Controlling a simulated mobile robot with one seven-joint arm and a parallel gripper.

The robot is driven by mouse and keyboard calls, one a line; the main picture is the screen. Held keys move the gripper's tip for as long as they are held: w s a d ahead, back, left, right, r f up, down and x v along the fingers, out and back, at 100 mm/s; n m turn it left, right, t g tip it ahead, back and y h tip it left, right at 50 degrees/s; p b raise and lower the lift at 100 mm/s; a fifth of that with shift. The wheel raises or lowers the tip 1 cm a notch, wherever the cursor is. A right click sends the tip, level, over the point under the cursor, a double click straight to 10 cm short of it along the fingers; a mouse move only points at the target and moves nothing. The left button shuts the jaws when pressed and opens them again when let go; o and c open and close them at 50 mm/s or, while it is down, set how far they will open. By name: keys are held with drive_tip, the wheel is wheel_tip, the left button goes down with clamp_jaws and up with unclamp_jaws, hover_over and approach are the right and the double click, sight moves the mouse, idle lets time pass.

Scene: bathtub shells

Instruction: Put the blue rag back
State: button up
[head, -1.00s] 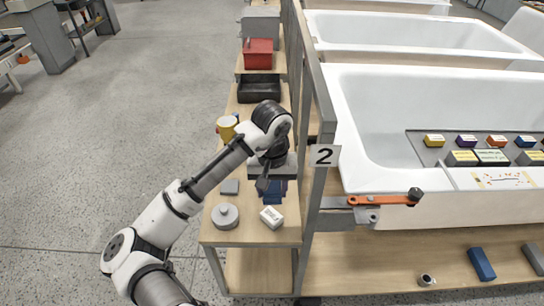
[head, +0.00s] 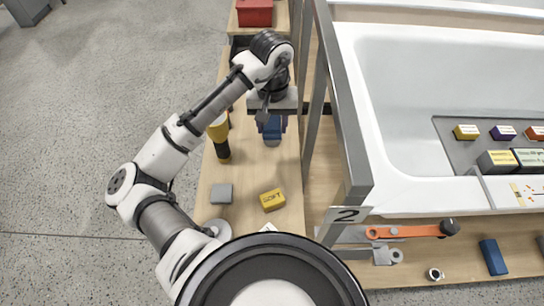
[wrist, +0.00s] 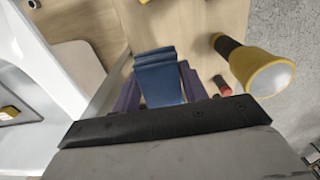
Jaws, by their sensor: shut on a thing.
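The blue rag (head: 271,129) is a folded blue pad below my wrist, over the narrow wooden bench. My gripper (head: 271,122) is shut on it. In the wrist view the rag (wrist: 160,82) lies between two purplish fingers of my gripper (wrist: 160,90). Wooden surface shows beyond it. My wrist hides the rag's upper part in the head view, and I cannot tell how high it is above the bench.
A yellow-black flashlight (head: 219,135) stands left of my gripper. A yellow SOFT block (head: 272,200) and a grey block (head: 222,193) lie nearer. The grey frame post (head: 340,110) and white bathtub (head: 400,130) are on the right. Another blue piece (head: 493,257) lies on the low shelf.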

sight(272, 172)
drive_tip(key=shift+w+f, duration=0.1)
drive_tip(key=shift+f, duration=0.2)
wheel_tip(272, 172, down, 19)
drive_tip(key=shift+f+b, duration=0.15)
drive_tip(key=shift+b, duration=0.7)
drive_tip(key=shift+f, duration=0.15)
drive_tip(key=o, duration=1)
drive_tip(key=shift+c, duration=0.2)
wheel_tip(272, 172, up, 12)
drive_tip(key=shift+r+p, duration=0.2)
drive_tip(key=shift+p, duration=0.25)
